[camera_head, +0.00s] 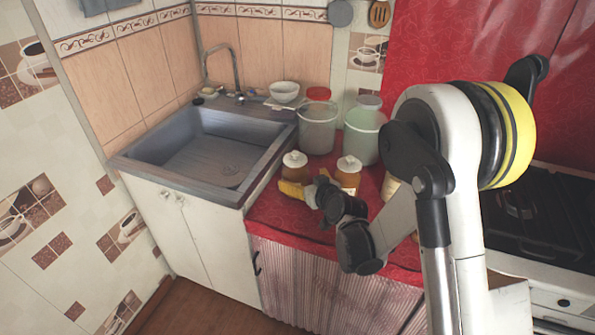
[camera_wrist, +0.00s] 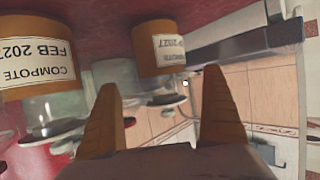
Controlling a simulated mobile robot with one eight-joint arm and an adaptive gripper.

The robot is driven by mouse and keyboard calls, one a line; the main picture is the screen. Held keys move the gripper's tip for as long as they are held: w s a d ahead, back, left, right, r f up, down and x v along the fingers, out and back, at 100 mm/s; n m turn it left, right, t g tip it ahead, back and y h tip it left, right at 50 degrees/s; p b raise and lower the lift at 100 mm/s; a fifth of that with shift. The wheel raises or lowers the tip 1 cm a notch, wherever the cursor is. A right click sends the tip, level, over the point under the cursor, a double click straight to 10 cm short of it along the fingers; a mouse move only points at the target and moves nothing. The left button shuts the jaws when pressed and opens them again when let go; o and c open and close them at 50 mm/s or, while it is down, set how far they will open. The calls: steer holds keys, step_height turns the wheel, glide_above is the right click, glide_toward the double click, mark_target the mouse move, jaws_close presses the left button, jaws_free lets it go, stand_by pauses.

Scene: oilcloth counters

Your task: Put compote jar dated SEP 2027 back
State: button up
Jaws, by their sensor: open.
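Two amber compote jars with white lids stand upright on the red counter. The left jar (camera_head: 295,167) matches the one in the wrist view (camera_wrist: 160,48), whose upside-down label shows "P 2027"; the start of its month is cut off. The right jar (camera_head: 348,173) shows in the wrist view (camera_wrist: 40,65) with a label reading COMPOTE FEB and a year partly cut off. My gripper (camera_wrist: 160,80) is open, its yellow fingers empty; in the head view its fingertips (camera_head: 293,188) are close in front of the left jar. Whether they touch it cannot be told.
A grey sink (camera_head: 200,150) lies left of the jars. A clear container (camera_head: 317,128) and a greenish container (camera_head: 362,137) stand behind them. Something pale (camera_head: 390,187) is partly hidden by my arm. A black stove (camera_head: 535,225) is at right.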

steer(key=s+d+r+g+h, duration=0.1)
steer(key=s+d+r, duration=0.5)
steer(key=s+r, duration=0.25)
steer(key=s+d+r+m+g+h, duration=0.2)
steer(key=s+d, duration=0.4)
steer(key=s, duration=0.6)
steer(key=s+d+r+m+g+h, duration=0.2)
steer(key=s+d, duration=0.5)
steer(key=s, duration=0.6)
step_height(320, 180, up, 2)
steer(key=shift+r+m+p, duration=0.1)
steer(key=shift+m+p, duration=0.25)
steer(key=shift+m, duration=0.15)
steer(key=shift+s, duration=0.1)
